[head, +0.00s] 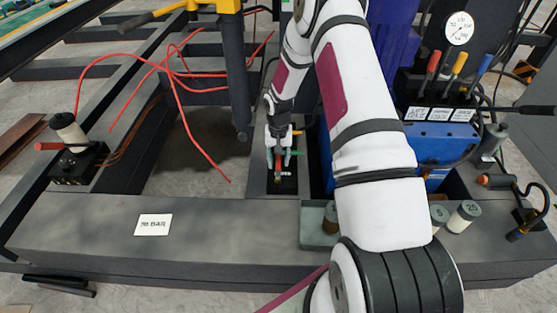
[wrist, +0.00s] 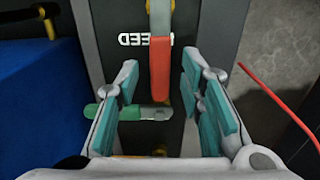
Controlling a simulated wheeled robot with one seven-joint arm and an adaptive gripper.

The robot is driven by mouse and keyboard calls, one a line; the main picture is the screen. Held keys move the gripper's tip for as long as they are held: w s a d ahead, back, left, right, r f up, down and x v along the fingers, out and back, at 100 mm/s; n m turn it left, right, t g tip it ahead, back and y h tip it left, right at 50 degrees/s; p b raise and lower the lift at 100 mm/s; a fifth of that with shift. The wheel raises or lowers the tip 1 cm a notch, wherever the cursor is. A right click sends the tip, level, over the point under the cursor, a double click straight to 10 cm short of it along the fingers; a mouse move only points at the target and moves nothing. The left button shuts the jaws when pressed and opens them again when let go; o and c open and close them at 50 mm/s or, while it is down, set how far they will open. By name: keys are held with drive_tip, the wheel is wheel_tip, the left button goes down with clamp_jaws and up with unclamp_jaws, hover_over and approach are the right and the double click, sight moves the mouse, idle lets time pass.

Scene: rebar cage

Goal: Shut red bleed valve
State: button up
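The red bleed valve lever (wrist: 160,70) hangs from a metal fitting at the top of the wrist view, beside the upside-down BLEED label (wrist: 135,40). It points down the picture, its end between the fingertips. My gripper (wrist: 158,78) is open, with one teal-padded finger on each side of the lever and a gap to both. A green lever (wrist: 148,113) lies crosswise below the red one and passes the left finger; I cannot tell if they touch. In the head view my gripper (head: 281,138) is above the red lever (head: 280,165), partly hidden by its fingers.
A blue unit (head: 440,150) with several coloured levers and a gauge (head: 459,28) stands at the right. A tray (head: 316,225) sits in front, partly behind my arm. A red hose (head: 185,118) loops at the left. The beam by the 50 BAR label (head: 153,225) is clear.

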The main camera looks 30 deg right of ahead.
clamp_jaws()
drive_tip(key=m, duration=0.1)
drive_tip(key=s+d+m, duration=0.1)
drive_tip(key=m, duration=0.1)
drive_tip(key=shift+d+p, duration=0.1)
drive_tip(key=shift+p, duration=0.25)
drive_tip(key=s+m, duration=0.1)
drive_tip(key=m, duration=0.1)
drive_tip(key=s+d+m+p, duration=0.1)
drive_tip(key=m, duration=0.1)
drive_tip(key=shift+m, duration=0.4)
drive_tip(key=s+m, duration=0.1)
drive_tip(key=m+p, duration=0.1)
drive_tip(key=m, duration=0.1)
drive_tip(key=s+m, duration=0.1)
drive_tip(key=m, duration=0.1)
drive_tip(key=shift+s+p, duration=0.35)
drive_tip(key=shift+s+a+m+p, duration=0.2)
drive_tip(key=shift+s+m+p, duration=0.25)
drive_tip(key=shift+m, duration=0.85)
drive_tip(key=shift+s+a+m+p, duration=0.2)
drive_tip(key=shift+s+m, duration=0.35)
drive_tip(key=shift+m, duration=0.75)
